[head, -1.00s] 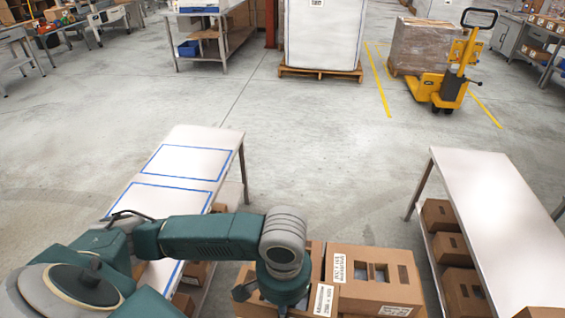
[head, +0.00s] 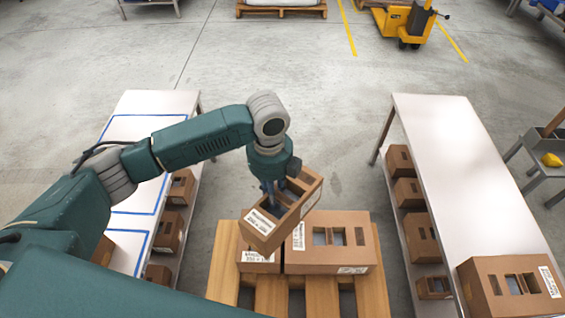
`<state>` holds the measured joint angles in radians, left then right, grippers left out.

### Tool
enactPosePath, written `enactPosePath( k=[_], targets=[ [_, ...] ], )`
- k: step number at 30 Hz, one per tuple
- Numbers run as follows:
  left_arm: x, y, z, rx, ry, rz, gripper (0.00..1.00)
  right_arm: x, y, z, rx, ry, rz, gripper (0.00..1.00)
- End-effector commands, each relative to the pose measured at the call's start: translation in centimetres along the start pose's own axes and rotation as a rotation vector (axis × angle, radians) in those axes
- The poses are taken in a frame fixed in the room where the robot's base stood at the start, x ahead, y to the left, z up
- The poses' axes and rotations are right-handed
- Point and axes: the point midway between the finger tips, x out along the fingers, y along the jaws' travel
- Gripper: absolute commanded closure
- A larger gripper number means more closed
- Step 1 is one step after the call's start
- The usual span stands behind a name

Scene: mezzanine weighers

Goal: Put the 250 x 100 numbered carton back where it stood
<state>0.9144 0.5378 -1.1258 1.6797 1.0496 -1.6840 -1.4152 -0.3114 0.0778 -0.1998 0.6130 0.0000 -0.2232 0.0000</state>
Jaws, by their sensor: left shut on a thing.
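My left gripper (head: 269,192) is shut on a brown carton (head: 288,217) with square cut-outs in its top and a white label. It grips the carton from above, and its fingers are partly hidden by the carton. The carton is turned at an angle over other cartons on a wooden pallet; I cannot tell how much gap is below it. Its label is too small to read surely. Beneath it are a wide carton (head: 350,255) and a mostly hidden carton (head: 257,267). My right gripper is not in view.
A white table (head: 140,135) with blue outlined areas stands left, cartons on its lower shelf. A white table (head: 455,165) stands right, with a carton (head: 482,296) on its near end and several below. Bare pallet slats (head: 225,262) show in front and left.

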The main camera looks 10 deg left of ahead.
Motion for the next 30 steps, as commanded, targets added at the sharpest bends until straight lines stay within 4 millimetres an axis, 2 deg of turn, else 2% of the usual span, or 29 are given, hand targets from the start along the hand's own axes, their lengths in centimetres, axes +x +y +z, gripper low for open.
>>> enactPosePath(
  k=[1,6,12,20,30],
  targets=[
    [-1.3,-1.0,0.5,0.124,-0.005,-0.002,1.00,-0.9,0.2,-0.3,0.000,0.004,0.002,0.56],
    [-2.8,-3.1,1.7,0.509,-0.019,0.003,1.00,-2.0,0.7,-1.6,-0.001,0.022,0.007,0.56],
    [-3.8,-4.3,2.5,0.756,-0.028,0.009,1.00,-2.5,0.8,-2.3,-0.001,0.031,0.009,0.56],
    [-3.0,-4.5,2.7,0.807,-0.029,0.011,1.00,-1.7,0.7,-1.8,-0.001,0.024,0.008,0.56],
    [-0.9,-4.5,2.7,0.806,-0.031,0.011,1.00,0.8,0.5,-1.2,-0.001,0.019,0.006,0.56]
  ],
)
